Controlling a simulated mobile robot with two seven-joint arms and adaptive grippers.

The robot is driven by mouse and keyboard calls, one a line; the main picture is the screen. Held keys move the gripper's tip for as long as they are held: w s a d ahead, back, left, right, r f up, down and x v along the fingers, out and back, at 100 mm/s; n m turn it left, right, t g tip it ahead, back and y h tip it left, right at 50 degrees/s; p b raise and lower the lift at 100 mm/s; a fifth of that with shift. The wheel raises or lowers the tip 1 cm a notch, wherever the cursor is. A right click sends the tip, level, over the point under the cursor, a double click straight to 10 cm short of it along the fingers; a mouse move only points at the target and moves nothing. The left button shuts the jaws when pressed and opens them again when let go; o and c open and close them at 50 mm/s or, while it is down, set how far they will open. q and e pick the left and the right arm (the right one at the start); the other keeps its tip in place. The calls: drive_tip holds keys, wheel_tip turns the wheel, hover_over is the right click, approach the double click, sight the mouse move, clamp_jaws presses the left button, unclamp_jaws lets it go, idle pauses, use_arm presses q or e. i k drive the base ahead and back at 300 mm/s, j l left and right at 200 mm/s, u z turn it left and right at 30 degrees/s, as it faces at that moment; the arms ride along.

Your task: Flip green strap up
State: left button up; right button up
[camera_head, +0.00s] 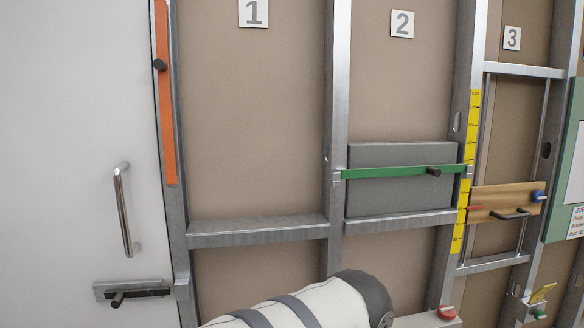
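The green strap (390,172) lies horizontally across the front of a grey block (398,206) in the bay under the number 2 plate. Its left end meets the metal stud between bays 1 and 2, and its right end reaches the stud by the yellow measuring scale. A dark knob (433,172) sticks out near its right end. Neither of my grippers is in view, so I cannot see whether they are open or shut.
An orange strap (166,110) with a dark knob stands upright on the left stud. A white door with a metal handle (124,212) and a latch (132,291) is at left. A wooden board (500,200) with a blue knob sits in bay 3.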

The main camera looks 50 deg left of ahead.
sight(436, 170)
drive_tip(key=u, duration=0.95)
